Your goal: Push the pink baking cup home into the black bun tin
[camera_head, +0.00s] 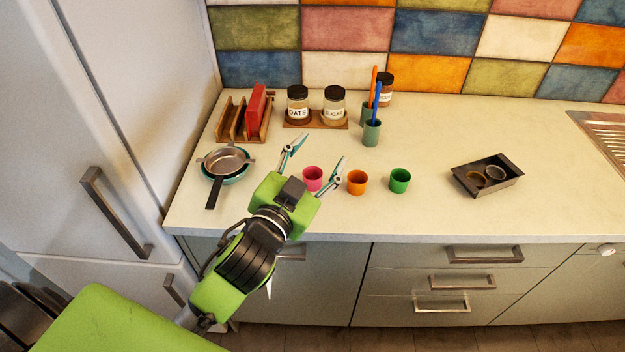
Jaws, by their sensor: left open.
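The pink baking cup (313,174) stands upright on the worktop at the left end of a row of cups. My left gripper (319,152) is open, its two fingers spread to either side of the cup in the picture. I cannot tell how high the fingers are above the worktop or whether they touch the cup. The black bun tin (463,181) lies to the right, set at an angle, with round wells or rings inside it. My right gripper is out of view.
An orange cup (357,184) stands close to the right finger, and a green cup (400,181) stands further right. Behind are labelled jars (334,108), green holders (371,134) with sticks, and a wooden rack (233,123). Pans (225,163) lie left. Worktop around the tin is clear.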

